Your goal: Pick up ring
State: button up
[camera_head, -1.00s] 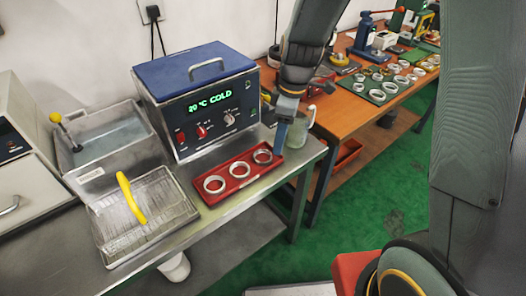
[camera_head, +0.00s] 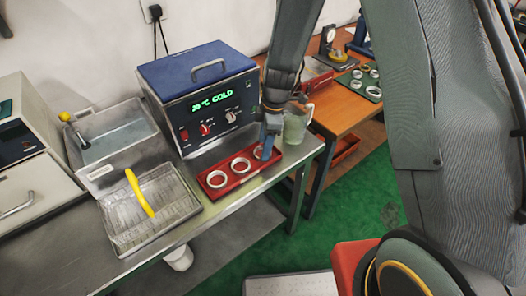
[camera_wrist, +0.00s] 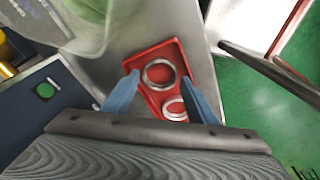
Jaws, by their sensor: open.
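A red tray (camera_head: 211,191) on the steel bench holds three metal rings in a row: a left ring (camera_head: 217,179), a middle ring (camera_head: 241,165) and a right ring (camera_head: 258,152). My gripper (camera_head: 267,150) is over the right end of the tray and partly hides the right ring. In the wrist view the red tray (camera_wrist: 137,62) lies beyond my open blue fingers (camera_wrist: 160,88). One ring (camera_wrist: 146,80) lies between and just past the fingertips, and another ring (camera_wrist: 170,107) shows between the fingers, partly covered. Nothing is held.
A heater box (camera_head: 203,95) reading "20 °C COLD" stands behind the tray. A glass jug (camera_head: 296,125) stands close to the right of my gripper. A basket with a yellow handle (camera_head: 140,193) and a water tank (camera_head: 112,140) are at left. A wooden table (camera_head: 340,105) holds more rings.

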jog(key=shift+a+f, duration=0.15)
jog(key=shift+f, duration=0.8)
jog(key=c, duration=0.7)
jog(key=shift+r, duration=0.1)
